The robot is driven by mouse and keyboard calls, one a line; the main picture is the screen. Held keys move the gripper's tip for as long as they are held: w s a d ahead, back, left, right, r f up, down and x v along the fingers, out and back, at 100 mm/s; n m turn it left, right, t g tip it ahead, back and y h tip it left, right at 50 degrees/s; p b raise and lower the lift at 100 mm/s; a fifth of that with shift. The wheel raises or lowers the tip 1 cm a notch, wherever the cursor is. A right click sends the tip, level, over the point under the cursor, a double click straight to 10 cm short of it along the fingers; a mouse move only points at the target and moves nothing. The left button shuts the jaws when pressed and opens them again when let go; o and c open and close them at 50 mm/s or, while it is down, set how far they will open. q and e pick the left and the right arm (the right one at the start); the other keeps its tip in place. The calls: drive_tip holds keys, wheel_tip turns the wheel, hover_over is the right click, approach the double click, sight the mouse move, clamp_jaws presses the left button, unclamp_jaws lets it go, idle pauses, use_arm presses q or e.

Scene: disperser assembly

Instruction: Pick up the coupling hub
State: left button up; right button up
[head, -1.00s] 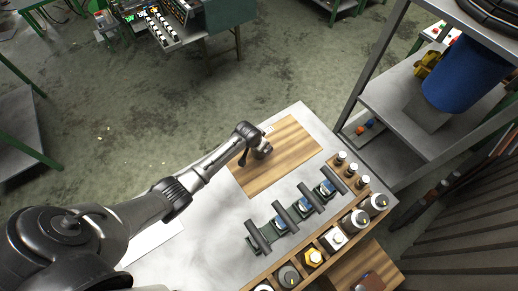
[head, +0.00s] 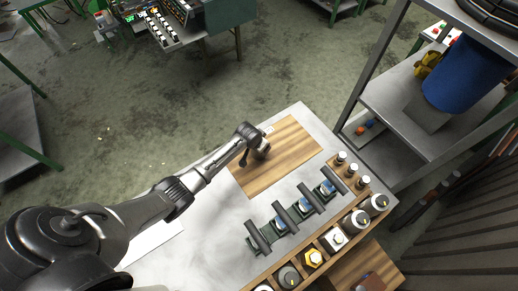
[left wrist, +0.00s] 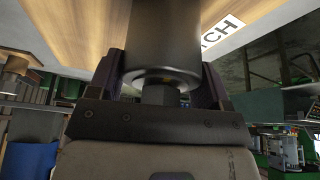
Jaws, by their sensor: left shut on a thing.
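The coupling hub is a dark grey cylinder with a ringed lower rim and a narrower stub (left wrist: 165,45), large and close in the left wrist view. My left gripper (left wrist: 160,92) is shut on it, with a dark finger on each side of the stub. In the head view my left gripper (head: 252,152) is over the far left part of the wooden board (head: 283,167). The hub is small and partly hidden by the gripper there; whether it touches the board cannot be told. My right gripper is not in view.
The board lies on a grey table (head: 215,225). Several dark clamp-like holders with blue parts (head: 284,220) stand nearer. A wooden rack (head: 325,256) with several round parts runs along the table's right edge. A metal shelf (head: 405,115) stands at right.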

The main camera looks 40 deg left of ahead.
use_arm(q)
drive_tip(key=c, duration=0.4)
drive_tip(key=shift+r, duration=0.1)
drive_tip(key=shift+c, duration=0.8)
